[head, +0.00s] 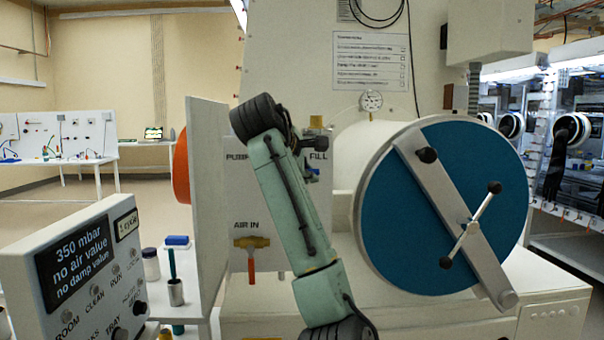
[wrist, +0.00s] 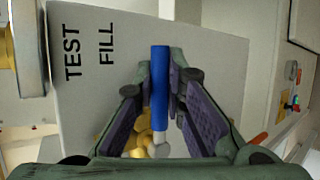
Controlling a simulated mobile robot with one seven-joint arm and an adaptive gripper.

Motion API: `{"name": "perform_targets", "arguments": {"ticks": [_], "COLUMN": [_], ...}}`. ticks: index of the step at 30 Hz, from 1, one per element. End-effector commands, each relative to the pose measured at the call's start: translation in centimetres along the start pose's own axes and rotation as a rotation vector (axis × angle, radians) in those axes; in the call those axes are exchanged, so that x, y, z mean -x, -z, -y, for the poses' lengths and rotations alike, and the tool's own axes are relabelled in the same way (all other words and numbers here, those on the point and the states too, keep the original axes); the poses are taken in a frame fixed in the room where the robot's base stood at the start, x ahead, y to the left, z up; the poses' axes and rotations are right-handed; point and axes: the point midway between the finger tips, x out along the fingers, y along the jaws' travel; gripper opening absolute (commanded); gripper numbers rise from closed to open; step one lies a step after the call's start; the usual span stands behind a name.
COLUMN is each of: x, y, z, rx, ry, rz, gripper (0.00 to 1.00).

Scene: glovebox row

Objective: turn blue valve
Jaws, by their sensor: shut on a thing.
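The blue valve's handle (wrist: 159,75) is a straight blue lever between the two fingers of my gripper (wrist: 161,88) in the wrist view. My gripper is shut on it. The brass valve body (wrist: 112,135) shows behind the fingers, partly hidden by them. The panel next to it carries the words TEST and FILL. In the head view a bit of the blue handle (head: 309,171) shows just under the FILL label, and my arm hides most of the valve and my gripper.
A brass valve with a red-orange handle (head: 252,260) sits under AIR IN. A big round blue door (head: 400,230) with a metal bar stands to the right. A sign (head: 78,255) reads 350 mbar, no air value, no damp value. A gauge (head: 371,101) is above.

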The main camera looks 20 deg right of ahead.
Motion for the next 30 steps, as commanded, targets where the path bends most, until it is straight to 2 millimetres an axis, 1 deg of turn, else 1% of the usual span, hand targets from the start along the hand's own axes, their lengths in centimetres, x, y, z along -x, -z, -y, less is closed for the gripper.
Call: {"name": "perform_targets", "arguments": {"ticks": [11, 12, 20, 21, 30], "x": [0.05, 0.05, 0.04, 0.04, 0.20], "y": [0.02, 0.02, -0.02, -0.03, -0.04], "z": [-0.10, -0.10, -0.08, -0.08, -0.08], "rx": [0.006, 0.006, 0.004, 0.004, 0.003], "ry": [-0.005, -0.005, -0.004, -0.004, -0.003], "rz": [0.003, 0.003, 0.003, 0.003, 0.003], "gripper": [0.00, 0.14, 0.31, 0.32, 0.32]}}
